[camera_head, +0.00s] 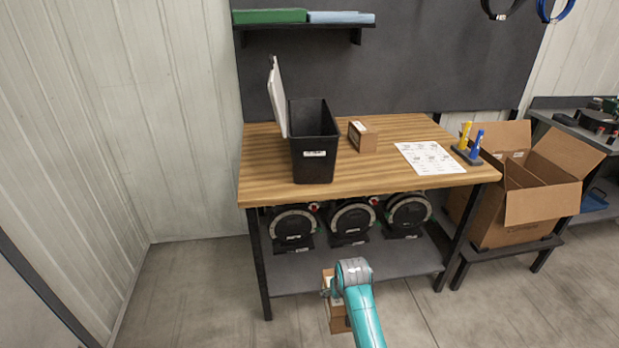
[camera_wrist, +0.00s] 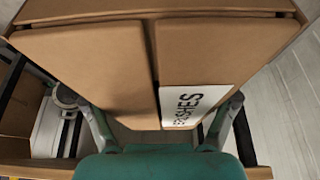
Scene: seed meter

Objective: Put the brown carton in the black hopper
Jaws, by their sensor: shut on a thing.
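My gripper (camera_head: 331,288) is shut on a brown carton (camera_head: 337,314), in front of the wooden table and below its top. In the wrist view the held carton (camera_wrist: 90,65) fills most of the picture, with my gripper's fingers (camera_wrist: 163,115) on either side. It bears a white label with black letters, partly readable as "SHES". The black hopper (camera_head: 313,168) stands upright on the table's left half. Its white lid (camera_head: 277,98) is raised at the left and its top is open. Its inside bottom is hidden.
Another small brown carton (camera_head: 368,141) sits right of the hopper on the wooden table (camera_head: 400,189). A large open cardboard box (camera_head: 543,204) stands at right.

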